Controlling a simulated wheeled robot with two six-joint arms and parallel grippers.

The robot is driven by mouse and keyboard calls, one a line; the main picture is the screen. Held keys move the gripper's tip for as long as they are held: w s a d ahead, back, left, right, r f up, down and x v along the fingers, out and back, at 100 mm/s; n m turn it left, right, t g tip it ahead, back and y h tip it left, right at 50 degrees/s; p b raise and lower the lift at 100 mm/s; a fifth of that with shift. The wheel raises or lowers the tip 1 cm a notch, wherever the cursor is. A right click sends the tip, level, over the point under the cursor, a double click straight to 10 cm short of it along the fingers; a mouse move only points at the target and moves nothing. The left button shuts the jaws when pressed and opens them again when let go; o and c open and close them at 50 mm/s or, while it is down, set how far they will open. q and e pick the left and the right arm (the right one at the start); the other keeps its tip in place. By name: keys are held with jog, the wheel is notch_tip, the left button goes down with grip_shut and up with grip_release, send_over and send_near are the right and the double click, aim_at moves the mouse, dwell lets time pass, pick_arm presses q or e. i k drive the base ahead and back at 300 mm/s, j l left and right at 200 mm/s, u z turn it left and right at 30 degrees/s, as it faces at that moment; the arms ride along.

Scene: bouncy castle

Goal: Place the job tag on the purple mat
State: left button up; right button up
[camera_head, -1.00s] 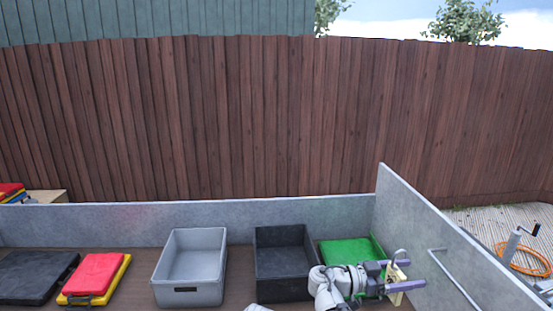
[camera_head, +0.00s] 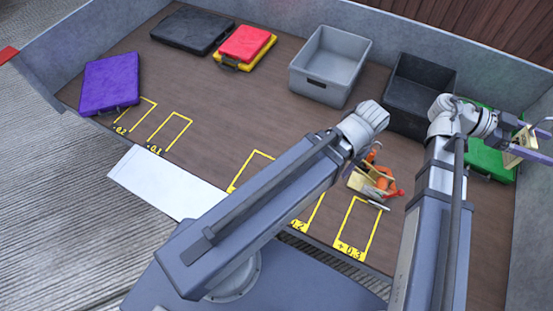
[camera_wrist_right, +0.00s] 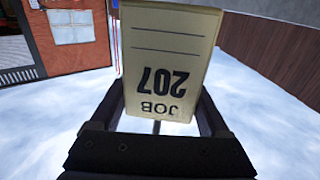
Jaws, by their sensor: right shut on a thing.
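The job tag (camera_head: 519,147) is a cream card held by my right gripper (camera_head: 528,138) at the far right of the head view. In the right wrist view the job tag (camera_wrist_right: 168,60) fills the gap between the fingers, with "JOB 207" upside down. The purple mat (camera_head: 108,82) lies flat at the left end of the brown bed, far from the tag. My left arm crosses the middle of the head view; its gripper cannot be made out.
A black case (camera_head: 193,32), a red mat (camera_head: 245,43) on a yellow one, a grey bin (camera_head: 331,65), a black bin (camera_head: 420,85) and a green mat (camera_head: 490,160) line the back. A yellow box of tools (camera_head: 362,183) sits by my arms. Yellow outlines mark the front edge.

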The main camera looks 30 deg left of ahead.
aim_at(95, 86)
jog(key=l+u, duration=0.2)
jog(key=u, duration=2.75)
